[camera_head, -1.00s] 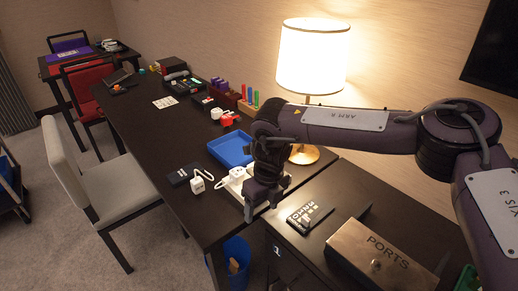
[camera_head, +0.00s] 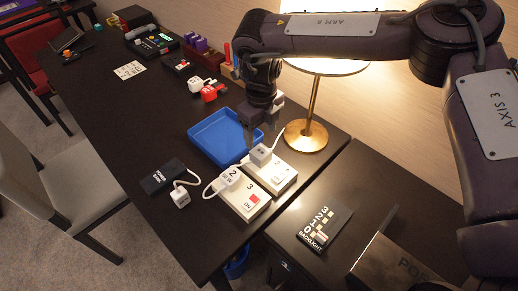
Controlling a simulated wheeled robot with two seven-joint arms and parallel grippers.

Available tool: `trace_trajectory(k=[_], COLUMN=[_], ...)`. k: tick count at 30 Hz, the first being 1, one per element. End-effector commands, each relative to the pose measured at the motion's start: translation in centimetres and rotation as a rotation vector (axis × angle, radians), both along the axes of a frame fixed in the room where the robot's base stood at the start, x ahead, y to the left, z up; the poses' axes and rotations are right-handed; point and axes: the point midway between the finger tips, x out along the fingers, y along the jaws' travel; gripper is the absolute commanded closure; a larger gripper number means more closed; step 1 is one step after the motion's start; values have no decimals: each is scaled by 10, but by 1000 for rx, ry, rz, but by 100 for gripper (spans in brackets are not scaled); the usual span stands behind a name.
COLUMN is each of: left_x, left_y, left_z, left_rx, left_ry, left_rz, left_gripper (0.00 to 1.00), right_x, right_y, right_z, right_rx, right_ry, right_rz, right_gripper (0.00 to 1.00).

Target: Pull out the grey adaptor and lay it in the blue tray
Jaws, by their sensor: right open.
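A small grey adaptor (camera_head: 260,154) with a pale cable sits at the back end of a white switched socket block (camera_head: 281,181), apparently plugged in. The blue tray (camera_head: 202,154) lies behind and to the left of it on the dark table and looks empty. My right gripper (camera_head: 259,129) points down, open and empty, just above the adaptor and beside the tray's right edge. How far its fingertips are above the adaptor is hard to tell. My left gripper is not in view.
Beside it, a second socket block (camera_head: 240,208) with a red switch holds a white adaptor (camera_head: 229,178). A black power bank (camera_head: 162,176) and a white plug (camera_head: 181,198) lie left. A brass lamp (camera_head: 306,135) stands close right of my gripper. A numbered black panel (camera_head: 318,226) lies in front.

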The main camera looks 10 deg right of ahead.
Motion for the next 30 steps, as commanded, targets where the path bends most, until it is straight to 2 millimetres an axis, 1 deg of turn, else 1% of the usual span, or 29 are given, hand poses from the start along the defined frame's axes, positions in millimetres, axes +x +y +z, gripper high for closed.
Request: trace_trajectory(k=[2, 5, 8, 14, 16, 18, 20, 25, 30], left_x=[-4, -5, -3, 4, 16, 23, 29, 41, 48], left_y=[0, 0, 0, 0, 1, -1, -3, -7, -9], left_z=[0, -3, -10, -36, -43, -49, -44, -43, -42], left_rx=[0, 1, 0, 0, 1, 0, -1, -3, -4], left_ry=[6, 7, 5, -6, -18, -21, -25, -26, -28], left_rz=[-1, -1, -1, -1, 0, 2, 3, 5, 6], left_gripper=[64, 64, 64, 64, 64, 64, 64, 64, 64], right_x=[0, 0, 0, 0, 0, 0, 0, 0, 0], right_y=[0, 0, 0, 0, 0, 0, 0, 0, 0], right_z=[0, -2, -10, -38, -49, -59, -63, -81, -89], right_rx=[0, 0, 0, 0, 0, 0, 1, 1, 1], right_ry=[0, 0, 0, 0, 0, 0, 3, 2, -1], right_rz=[0, 0, 0, 0, 0, -1, -1, -1, -1], right_gripper=[35, 35, 35, 35, 35, 35, 35, 35, 35])
